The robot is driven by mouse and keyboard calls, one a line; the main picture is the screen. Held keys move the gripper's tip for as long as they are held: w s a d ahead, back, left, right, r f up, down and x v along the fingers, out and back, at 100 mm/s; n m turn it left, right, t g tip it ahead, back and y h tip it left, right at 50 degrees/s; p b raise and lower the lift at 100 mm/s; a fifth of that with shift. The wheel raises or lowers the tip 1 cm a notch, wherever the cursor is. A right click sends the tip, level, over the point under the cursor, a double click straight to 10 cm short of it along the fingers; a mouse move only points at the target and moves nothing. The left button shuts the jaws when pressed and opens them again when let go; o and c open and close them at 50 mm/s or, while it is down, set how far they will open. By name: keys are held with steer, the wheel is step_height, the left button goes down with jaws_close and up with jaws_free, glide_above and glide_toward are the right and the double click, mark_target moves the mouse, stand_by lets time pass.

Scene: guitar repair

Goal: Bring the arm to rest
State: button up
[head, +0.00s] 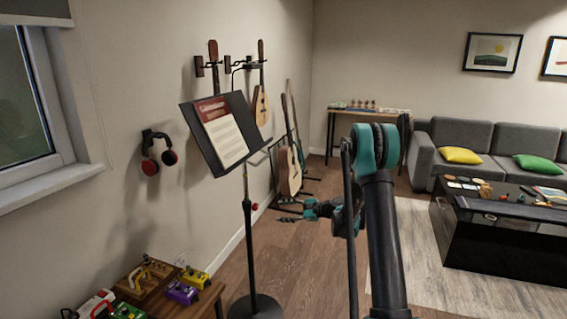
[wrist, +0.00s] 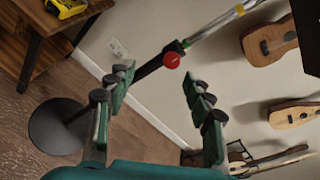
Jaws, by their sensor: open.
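My arm (head: 383,240) rises from the lower middle of the head view, bends at a teal joint at the top and comes back down. My gripper (head: 290,212) reaches left from it, toward the music stand. In the wrist view my gripper (wrist: 158,80) has its two green fingers spread wide, with nothing held. The black music stand (head: 247,222) stands upright to the left of the gripper. Its pole, with a red knob (wrist: 172,60), shows beyond the gap between the fingers. I cannot tell the exact distance, and I see no contact.
The stand carries a booklet (head: 223,132). Guitars (head: 290,170) stand and hang behind it. A wooden table (head: 205,300) with pedals is at the lower left. A black coffee table (head: 490,235) and a sofa (head: 480,155) are at the right. Floor (head: 320,275) is open between stand and arm.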

steer(key=s+d+n+h, duration=0.4)
steer(key=s+d, duration=0.2)
steer(key=s, duration=0.8)
steer(key=s+d+n+h, duration=0.5)
steer(key=s+d, duration=0.1)
steer(key=s, duration=0.8)
steer(key=s+d+n+g+h, duration=0.1)
steer(key=s+d+n+h, duration=0.4)
steer(key=s, duration=0.9)
steer(key=shift+d, duration=1.05)
